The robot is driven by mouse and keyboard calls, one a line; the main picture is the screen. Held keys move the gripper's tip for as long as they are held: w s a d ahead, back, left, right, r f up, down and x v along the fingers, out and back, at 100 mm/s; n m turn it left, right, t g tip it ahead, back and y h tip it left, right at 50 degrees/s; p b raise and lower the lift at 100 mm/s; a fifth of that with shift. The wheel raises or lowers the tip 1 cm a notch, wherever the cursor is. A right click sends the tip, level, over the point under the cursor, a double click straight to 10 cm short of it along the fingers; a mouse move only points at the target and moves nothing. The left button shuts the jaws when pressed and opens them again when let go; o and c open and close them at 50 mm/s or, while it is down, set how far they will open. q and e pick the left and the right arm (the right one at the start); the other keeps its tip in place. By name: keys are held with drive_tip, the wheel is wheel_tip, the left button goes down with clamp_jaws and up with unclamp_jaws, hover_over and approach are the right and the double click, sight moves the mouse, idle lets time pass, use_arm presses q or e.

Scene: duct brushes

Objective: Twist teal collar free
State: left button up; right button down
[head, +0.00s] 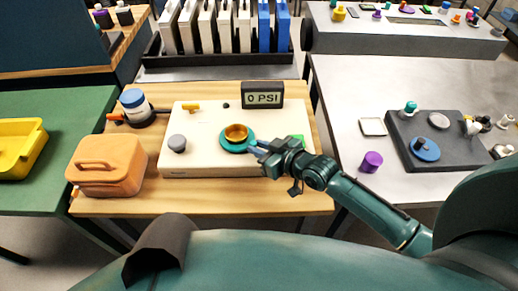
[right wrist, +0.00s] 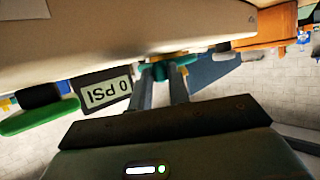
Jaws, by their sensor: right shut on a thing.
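The teal collar (head: 231,146) sits on a cream box with an orange-brown round piece (head: 236,133) rising from its middle. My right gripper (head: 256,147) reaches in from the right, its fingers at the collar's right edge and shut on it. In the right wrist view the two fingers (right wrist: 163,88) meet the teal collar (right wrist: 165,70). The cream box (head: 190,160) rests on a wooden table. My left gripper does not show.
A gauge reading "0 PSI" (head: 263,95) stands at the box's back edge. A grey knob (head: 177,143), a yellow piece (head: 191,105) and a green piece (head: 299,140) are on the box. An orange case (head: 108,170) stands at the left. Bare wood shows along the table's front.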

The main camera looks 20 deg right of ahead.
drive_tip(key=c, duration=1.3)
unclamp_jaws()
drive_tip(key=v, duration=1.3)
drive_tip(key=shift+r, duration=0.1)
